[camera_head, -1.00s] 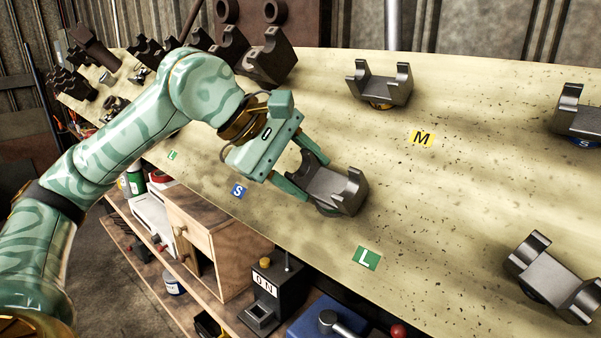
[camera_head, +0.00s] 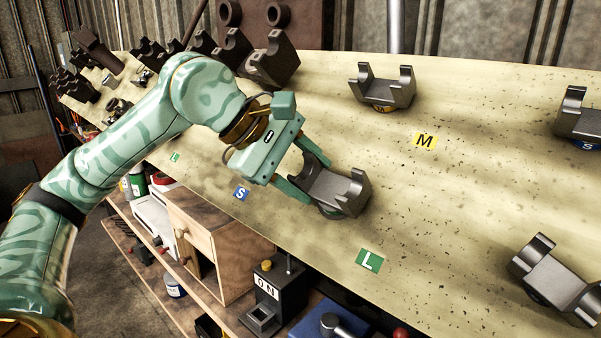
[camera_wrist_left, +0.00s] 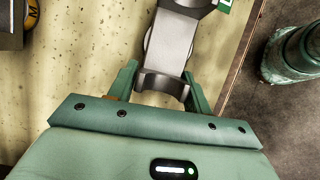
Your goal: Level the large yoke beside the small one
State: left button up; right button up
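The grey U-shaped yoke nearest my left gripper (camera_head: 340,190) stands on the pale tabletop by a green L label (camera_head: 369,260). It rests on a dark greenish disc, which suggests the large yoke; I cannot tell how far it is tilted. It also shows in the left wrist view (camera_wrist_left: 172,40). My left gripper (camera_head: 302,176) has its fingers close against both sides of the yoke's near ear and appears shut on it. A yoke with a blue S mark (camera_head: 580,118), likely the small one, stands at the right edge. My right gripper is not in view.
A yoke on a yellow disc (camera_head: 385,88) stands behind, and another yoke (camera_head: 555,280) at front right. Labels M (camera_head: 424,141) and blue S (camera_head: 241,193) lie on the table. Dark metal parts (camera_head: 270,65) crowd the back left. The table's centre right is clear.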

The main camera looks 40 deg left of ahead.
pick_arm(q)
jog(key=o, duration=0.5)
jog(key=shift+w+r+t, duration=0.3)
jog(key=shift+w+r, duration=0.05)
jog(key=shift+r, duration=0.25)
jog(key=shift+w+d+f, duration=0.2)
jog(key=shift+w, duration=0.1)
jog(key=shift+s, duration=0.15)
jog(key=shift+f, duration=0.1)
jog(key=shift+f, duration=0.1)
jog(key=p+v, duration=0.1)
jog(key=v, duration=1.5)
jog(key=shift+a+r, duration=0.2)
jog(key=shift+r, duration=0.05)
